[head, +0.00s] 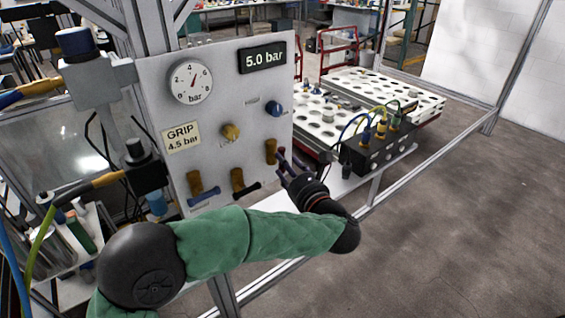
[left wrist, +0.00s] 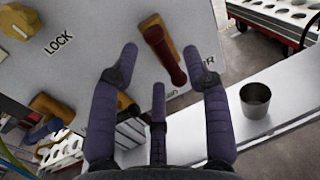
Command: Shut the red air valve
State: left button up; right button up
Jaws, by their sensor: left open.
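The grey valve panel (head: 235,120) carries brass valves along its lower part. The red air valve's brass body (head: 271,151) is the rightmost one. In the left wrist view its red handle (left wrist: 166,56) slants from upper left to lower right, roughly along the brass body. My left gripper (head: 283,162) is just in front of it. Its purple-grey fingers are spread open in the left wrist view (left wrist: 160,68), with the red handle between the outer two. I see no clear contact. In the head view the fingers partly hide the handle. My right gripper is not in view.
Neighbouring valves have a blue handle (head: 204,198) and a black handle (head: 246,190). Above are a yellow knob (head: 231,132), a blue knob (head: 275,109), a gauge (head: 191,82) and a 5.0 bar display (head: 263,58). A metal cup (left wrist: 255,100) stands on the shelf at right.

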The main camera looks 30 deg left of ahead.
pick_arm(q)
jog(key=shift+x, duration=1.55)
grip_shut()
jog(key=shift+w+d+f+m+g+h+p, duration=0.2)
jog(key=shift+m+g+p, duration=0.5)
jog(key=shift+m+p, duration=1.85)
jog(key=shift+w+d+f+m+g+p, duration=0.2)
jog(key=shift+m+g+p, duration=0.5)
jog(key=shift+m+p, duration=1.8)
jog(key=shift+w+m+g+h+p, duration=0.1)
jog(key=shift+w+m+g+p, duration=0.4)
jog(key=shift+m+p, duration=2.05)
jog(key=shift+s+m+b, duration=0.2)
jog(key=shift+m+b, duration=0.15)
jog(key=shift+m, duration=0.05)
